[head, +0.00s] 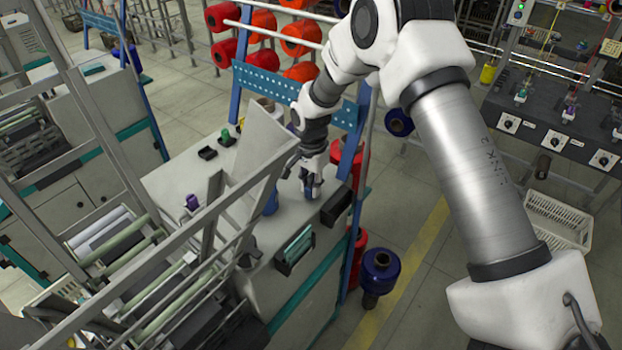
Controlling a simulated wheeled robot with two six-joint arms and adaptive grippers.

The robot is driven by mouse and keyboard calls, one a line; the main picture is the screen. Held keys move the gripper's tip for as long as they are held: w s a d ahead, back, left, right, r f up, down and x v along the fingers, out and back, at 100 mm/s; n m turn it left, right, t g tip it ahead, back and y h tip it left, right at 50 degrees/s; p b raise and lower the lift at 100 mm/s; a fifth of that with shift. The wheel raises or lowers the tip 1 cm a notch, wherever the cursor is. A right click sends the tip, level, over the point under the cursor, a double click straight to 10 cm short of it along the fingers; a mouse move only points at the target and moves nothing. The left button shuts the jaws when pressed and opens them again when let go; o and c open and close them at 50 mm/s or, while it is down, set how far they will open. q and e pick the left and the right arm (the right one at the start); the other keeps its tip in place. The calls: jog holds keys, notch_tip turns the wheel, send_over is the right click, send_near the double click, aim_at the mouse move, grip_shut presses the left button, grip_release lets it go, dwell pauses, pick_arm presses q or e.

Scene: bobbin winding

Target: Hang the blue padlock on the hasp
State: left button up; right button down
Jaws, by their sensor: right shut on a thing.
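My right gripper (310,188) reaches down over the top of the grey machine cabinet, near its right end. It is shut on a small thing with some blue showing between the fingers. The thing is mostly hidden by the fingers, and I cannot tell for sure that it is the blue padlock. Another blue item (271,203) shows just left of the gripper, partly hidden by a grey rail. I cannot make out the hasp in this view. My left gripper is not in view.
A black box (337,206) is fixed just right of the gripper, and a dark tray with teal items (295,249) is at the cabinet's front. Slanted grey rails (215,210) cross the left. A blue perforated bar (290,92) stands behind. Blue spool (380,272) stands on the floor.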

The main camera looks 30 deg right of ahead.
aim_at(311, 177)
jog(key=shift+f, duration=0.1)
jog(key=c, duration=1)
grip_release()
jog(key=shift+f, duration=0.1)
jog(key=shift+r, duration=0.25)
jog(key=shift+r+b, duration=0.35)
jog(key=shift+b, duration=0.05)
notch_tip(311, 177, up, 11)
jog(key=b, duration=0.3)
jog(key=shift+r, duration=0.1)
